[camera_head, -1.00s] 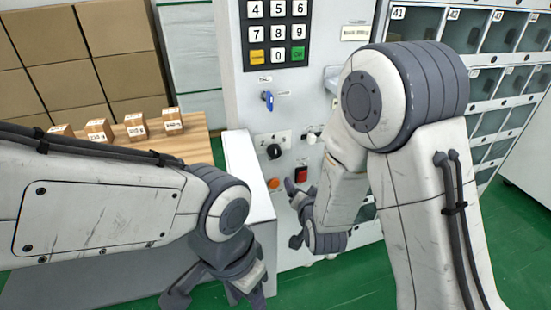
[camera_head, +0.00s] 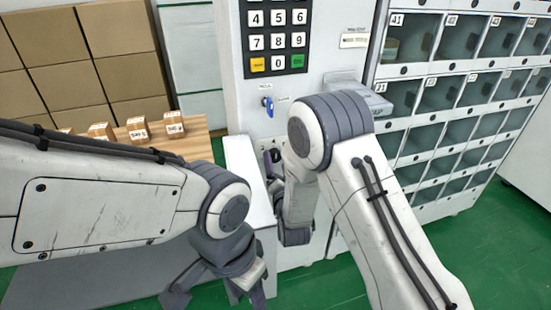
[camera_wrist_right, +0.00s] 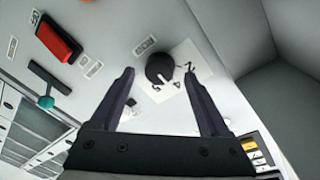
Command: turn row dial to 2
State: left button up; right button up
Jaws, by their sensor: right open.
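The row dial is a round black knob (camera_wrist_right: 160,68) with a white mark on its lower edge, on a white label with numbers (camera_wrist_right: 190,72) in the right wrist view. I cannot tell which number the mark points to. In the head view my right arm and gripper (camera_head: 272,168) mostly cover the dial. My right gripper (camera_wrist_right: 160,82) is open, with one finger on each side of the dial in the right wrist view. I cannot tell whether they touch it. My left gripper (camera_head: 218,288) hangs low with its fingers apart and empty.
The machine panel has a number keypad (camera_head: 277,38) and a blue key (camera_head: 267,103). Numbered compartments (camera_head: 450,75) stand at the right. Small boxes (camera_head: 138,131) sit on a wooden table.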

jog(key=shift+w+a, duration=0.15)
jog(key=shift+w, duration=0.7)
grip_shut()
